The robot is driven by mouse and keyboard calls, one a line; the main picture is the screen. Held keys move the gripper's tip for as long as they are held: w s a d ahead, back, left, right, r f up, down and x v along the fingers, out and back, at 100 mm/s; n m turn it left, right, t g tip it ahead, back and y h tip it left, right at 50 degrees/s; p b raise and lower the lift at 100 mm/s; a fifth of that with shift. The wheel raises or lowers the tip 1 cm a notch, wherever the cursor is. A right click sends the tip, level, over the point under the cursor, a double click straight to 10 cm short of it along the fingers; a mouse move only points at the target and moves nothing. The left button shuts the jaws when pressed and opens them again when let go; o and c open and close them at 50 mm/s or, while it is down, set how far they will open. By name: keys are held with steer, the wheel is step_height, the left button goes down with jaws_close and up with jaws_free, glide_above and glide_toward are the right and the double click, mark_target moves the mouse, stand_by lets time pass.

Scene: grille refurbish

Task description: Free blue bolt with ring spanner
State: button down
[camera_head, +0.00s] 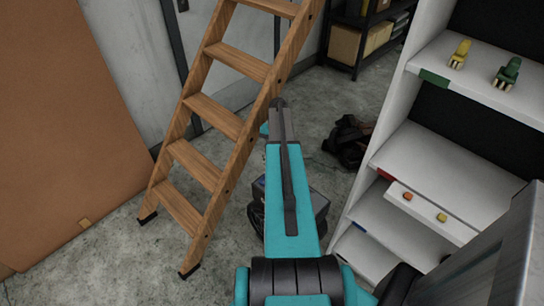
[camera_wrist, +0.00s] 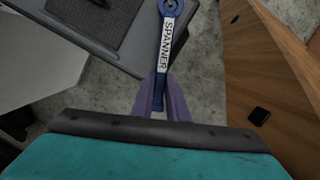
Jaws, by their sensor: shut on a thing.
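My gripper (camera_wrist: 160,95) is shut on the handle of a blue ring spanner (camera_wrist: 158,97) in the wrist view. The spanner has a white label reading SPANNER and points away from the fingers. Its ring end (camera_wrist: 171,8) is at the top edge of the picture. I see no blue bolt in either view. In the head view my teal arm covers the middle, and I cannot make out the fingers or the spanner there. A grey panel (camera_wrist: 130,60) with a dark mesh area (camera_wrist: 95,14) lies at the upper left of the wrist view.
A wooden stepladder (camera_head: 207,120) stands left of my arm, beside a large brown board (camera_head: 60,140). A white shelf unit (camera_head: 440,160) at right bears yellow (camera_head: 460,54) and green (camera_head: 507,75) pieces. A dark heap (camera_head: 350,140) lies on the concrete floor (camera_head: 110,255).

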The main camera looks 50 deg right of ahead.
steer(key=shift+r, duration=0.1)
stand_by(0.3)
steer(key=shift+a+p+v, duration=0.15)
steer(key=shift+p+v, duration=0.35)
steer(key=shift+v, duration=0.4)
steer(key=shift+a+p+v, duration=0.2)
steer(key=shift+p+v, duration=0.25)
steer(key=shift+v, duration=0.4)
steer(key=shift+s+r, duration=0.1)
steer(key=shift+s, duration=0.05)
steer(key=shift+d, duration=0.1)
